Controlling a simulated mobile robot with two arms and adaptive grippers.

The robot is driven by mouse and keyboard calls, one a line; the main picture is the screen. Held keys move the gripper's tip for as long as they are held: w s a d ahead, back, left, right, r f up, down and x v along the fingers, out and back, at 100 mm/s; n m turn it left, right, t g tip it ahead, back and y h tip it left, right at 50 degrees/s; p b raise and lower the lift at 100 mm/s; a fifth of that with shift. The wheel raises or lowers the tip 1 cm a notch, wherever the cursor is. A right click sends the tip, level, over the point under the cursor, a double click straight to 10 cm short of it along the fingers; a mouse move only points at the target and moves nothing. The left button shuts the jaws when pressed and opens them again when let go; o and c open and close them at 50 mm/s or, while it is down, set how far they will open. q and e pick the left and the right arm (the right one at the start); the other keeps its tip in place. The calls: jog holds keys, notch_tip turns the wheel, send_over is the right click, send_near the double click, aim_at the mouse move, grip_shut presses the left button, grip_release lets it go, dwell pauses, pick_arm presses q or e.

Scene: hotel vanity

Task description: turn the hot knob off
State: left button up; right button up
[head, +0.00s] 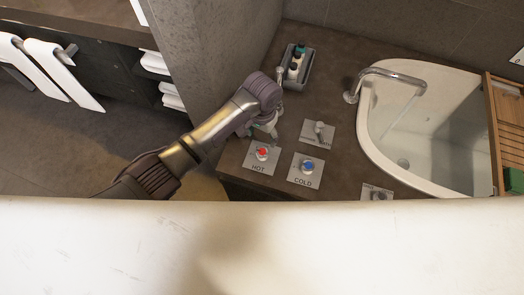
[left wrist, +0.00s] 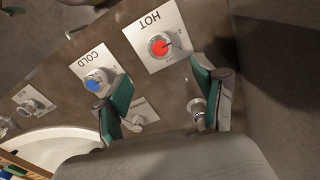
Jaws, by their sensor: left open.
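The hot knob (head: 262,153) has a red cap and sits on a pale plate marked HOT on the brown counter. It also shows in the left wrist view (left wrist: 160,46), near the top, beyond the fingertips. The cold knob (head: 307,167) has a blue cap on a plate marked COLD to its right. My left gripper (head: 265,130) is just behind the hot plate in the head view. In the left wrist view my left gripper (left wrist: 168,90) has its green-padded fingers spread, with nothing between them, apart from the hot knob. My right gripper is not in view.
A lever on a plate (head: 319,132) stands behind the cold knob. A grey caddy (head: 297,70) of bottles stands at the back. A concrete wall (head: 215,60) rises left of the counter.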

aim_at(262, 152)
pick_arm(q)
notch_tip(262, 152, down, 12)
jog(key=shift+r+b, duration=0.1)
jog(key=shift+b, duration=0.95)
jog(key=c, duration=1.1)
jog(key=shift+c, duration=0.2)
